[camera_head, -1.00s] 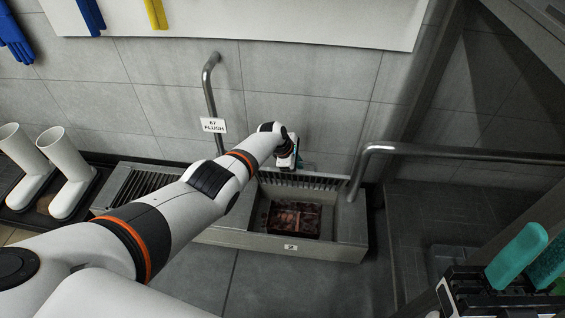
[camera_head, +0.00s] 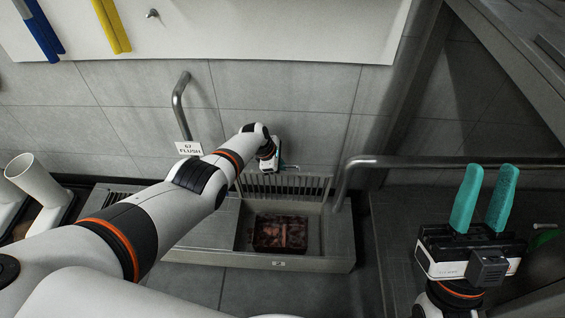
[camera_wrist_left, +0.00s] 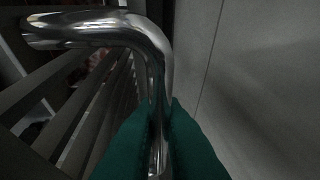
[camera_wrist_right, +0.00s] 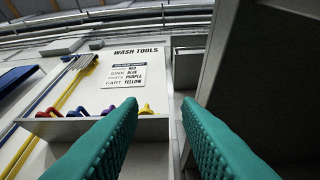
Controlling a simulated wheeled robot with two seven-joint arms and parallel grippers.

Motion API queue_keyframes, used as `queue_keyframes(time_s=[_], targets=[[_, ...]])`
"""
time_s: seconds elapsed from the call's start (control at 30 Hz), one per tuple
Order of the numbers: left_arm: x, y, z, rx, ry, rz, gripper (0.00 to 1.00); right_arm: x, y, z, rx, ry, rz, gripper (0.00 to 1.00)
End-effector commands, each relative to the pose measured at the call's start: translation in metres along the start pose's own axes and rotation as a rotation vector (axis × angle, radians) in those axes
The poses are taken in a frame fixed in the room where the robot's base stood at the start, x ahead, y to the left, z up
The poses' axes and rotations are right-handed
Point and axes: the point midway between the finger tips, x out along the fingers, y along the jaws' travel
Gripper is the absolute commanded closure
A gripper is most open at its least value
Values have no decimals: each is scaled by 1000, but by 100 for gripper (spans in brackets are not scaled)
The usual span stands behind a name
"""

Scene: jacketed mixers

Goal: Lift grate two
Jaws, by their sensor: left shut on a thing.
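Grate two (camera_head: 285,186) is a slatted metal grate standing raised along the back edge of the floor basin marked 2 (camera_head: 345,243). My left gripper (camera_head: 284,167) is at its top edge, by the wall. In the left wrist view the teal fingers (camera_wrist_left: 160,140) are shut on a shiny bent metal handle (camera_wrist_left: 100,25), with the grate's slats (camera_wrist_left: 60,115) to the left. My right gripper (camera_head: 482,200) is open and empty, with its fingers pointing up at the right; it also shows in the right wrist view (camera_wrist_right: 160,140).
The basin is uncovered, with a dark reddish box-like thing (camera_head: 280,233) in it. A steel rail (camera_head: 450,161) runs right of the basin. A pipe with a FLUSH sign (camera_head: 189,148) stands at the wall. White boots (camera_head: 38,180) stand at left.

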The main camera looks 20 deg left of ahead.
Motion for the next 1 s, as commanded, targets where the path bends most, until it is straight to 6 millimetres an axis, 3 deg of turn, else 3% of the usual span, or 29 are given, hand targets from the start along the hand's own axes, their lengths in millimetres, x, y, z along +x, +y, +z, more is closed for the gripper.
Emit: queue_keyframes(time_s=[0.4,0.43,0.53,0.9,1.0], targets=[[-1,0,2,-3,-1,3,100,0,0,-1,-1,9,0,69],[-1,0,2,-3,-1,3,86,0,0,-1,-1,9,0,69],[-1,0,1,-2,-1,3,70,0,0,-1,-1,9,0,69],[-2,1,0,-2,1,3,69,2,0,-2,-1,17,0,69],[-4,1,0,-2,1,3,69,2,-2,-14,-6,97,-3,69]])
